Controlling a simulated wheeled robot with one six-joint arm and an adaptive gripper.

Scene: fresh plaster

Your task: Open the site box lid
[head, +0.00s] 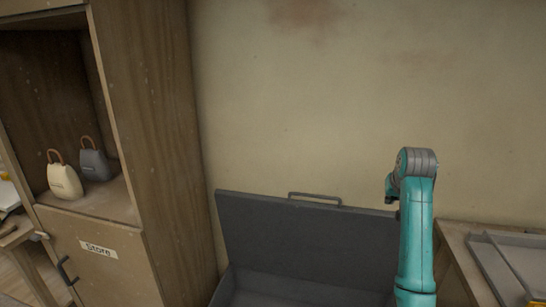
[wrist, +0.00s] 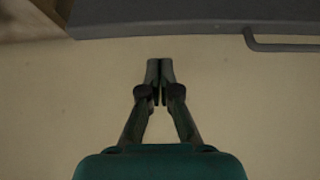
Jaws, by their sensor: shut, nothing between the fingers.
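The site box is a dark grey box. Its lid (head: 310,235) stands raised and upright, close to the wall, in the head view. A thin bar handle (head: 315,197) sits along the lid's top edge. The box's inside (head: 285,288) shows below the lid, cut off by the picture's bottom edge. In the wrist view the lid's edge (wrist: 190,18) and handle (wrist: 285,46) show at the top. My gripper (wrist: 160,64) is shut and empty there, apart from the lid and handle. The gripper's fingers cannot be made out in the head view; my arm covers the lid's right end.
A wooden cabinet (head: 160,130) stands on the left, with a cream bag (head: 64,182) and a grey bag (head: 95,163) on its shelf. Its lower door has a "Store" label (head: 98,250). A bench with a grey tray (head: 500,262) is at right. The plaster wall (head: 300,100) is behind.

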